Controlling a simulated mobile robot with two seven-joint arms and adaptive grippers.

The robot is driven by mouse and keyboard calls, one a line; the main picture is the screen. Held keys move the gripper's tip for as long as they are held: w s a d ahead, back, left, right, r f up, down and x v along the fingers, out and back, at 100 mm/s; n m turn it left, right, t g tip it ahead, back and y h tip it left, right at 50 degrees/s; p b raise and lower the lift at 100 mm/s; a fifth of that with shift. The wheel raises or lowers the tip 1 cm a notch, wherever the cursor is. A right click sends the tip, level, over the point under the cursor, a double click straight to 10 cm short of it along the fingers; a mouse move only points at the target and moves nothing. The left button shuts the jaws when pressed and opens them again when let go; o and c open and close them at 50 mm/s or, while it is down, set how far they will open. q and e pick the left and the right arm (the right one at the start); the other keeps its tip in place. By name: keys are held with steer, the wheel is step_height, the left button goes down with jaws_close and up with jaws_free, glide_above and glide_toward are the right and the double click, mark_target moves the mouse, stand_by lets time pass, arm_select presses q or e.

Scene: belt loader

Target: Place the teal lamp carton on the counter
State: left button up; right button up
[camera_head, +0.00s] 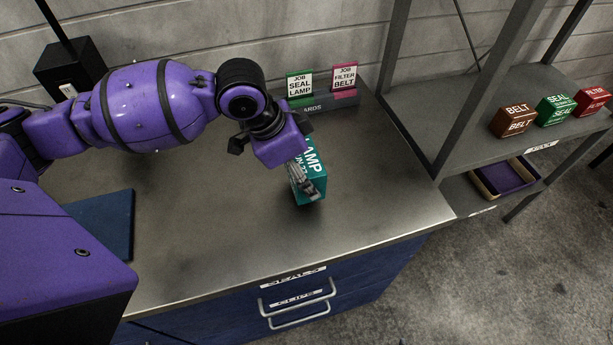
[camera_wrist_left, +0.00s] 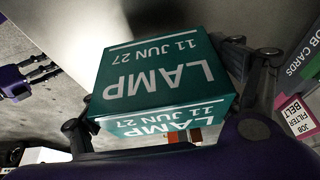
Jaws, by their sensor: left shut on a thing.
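The teal lamp carton (camera_head: 314,183) is a small box with white LAMP lettering, over the middle of the metal counter (camera_head: 228,235). My left gripper (camera_head: 302,178) is shut on it from above. In the left wrist view the carton (camera_wrist_left: 155,75) sits between the fingers, with "LAMP 11 JUN 27" on two faces. I cannot tell whether its underside touches the counter. My right gripper (camera_wrist_left: 38,76) shows small at the left edge of the wrist view, away from the carton; its opening is unclear.
A job card holder (camera_head: 325,102) with seal lamp and filter belt cards stands behind the carton. A blue mat (camera_head: 105,222) lies at left. A shelf (camera_head: 475,115) at right holds brown, green and red cartons, with a tray (camera_head: 505,178) below. The counter's front is clear.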

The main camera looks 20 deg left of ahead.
arm_select(q)
steer(key=shift+a+x, duration=0.2)
steer(key=shift+x, duration=0.7)
steer(key=shift+a+x, duration=0.2)
steer(key=shift+x, duration=0.65)
steer(key=shift+s+f, duration=0.15)
steer(key=shift+f, duration=0.05)
steer(key=o, duration=1.1)
steer(key=shift+f, duration=0.1)
steer(key=p+v, duration=0.1)
steer(key=v, duration=1.1)
steer(key=shift+s, duration=0.1)
